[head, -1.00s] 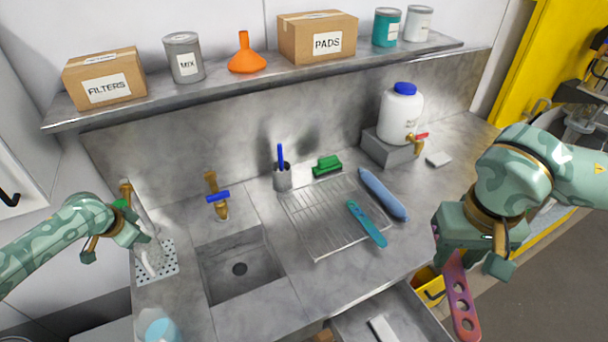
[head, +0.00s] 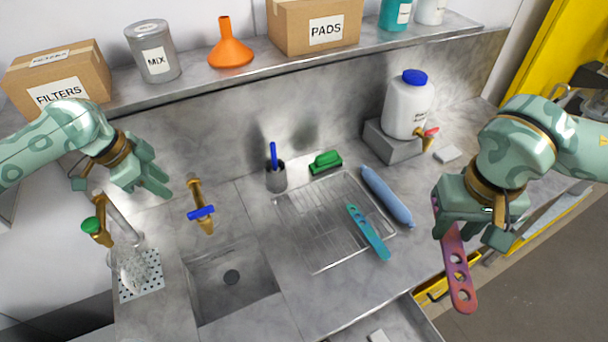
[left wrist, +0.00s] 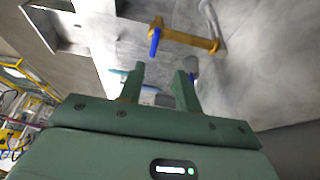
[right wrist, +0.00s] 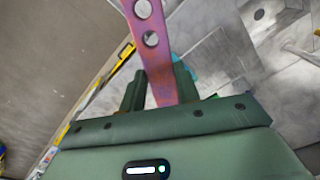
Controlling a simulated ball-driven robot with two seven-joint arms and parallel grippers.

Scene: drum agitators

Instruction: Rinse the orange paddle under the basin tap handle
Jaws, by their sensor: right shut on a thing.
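My right gripper (head: 466,222) is shut on a long paddle (head: 457,268) with holes, coloured orange-red and purple. It hangs down at the right, past the counter's front edge; it also shows in the right wrist view (right wrist: 152,45). The brass basin tap (head: 197,192) with its blue handle (head: 201,212) stands behind the sunken basin (head: 235,278). No water shows under it. My left gripper (head: 150,182) is open and empty, above the counter left of the basin tap. Its fingers are apart in the left wrist view (left wrist: 160,85), with the blue handle (left wrist: 155,42) beyond them.
A green-handled tap (head: 98,228) stands at the left, with water-like spray (head: 132,265) over a perforated drain (head: 143,286). A rack (head: 310,240) holds a teal paddle (head: 368,232). A blue roll-shaped thing (head: 387,196) lies beside it. A shelf (head: 185,90) overhangs the back.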

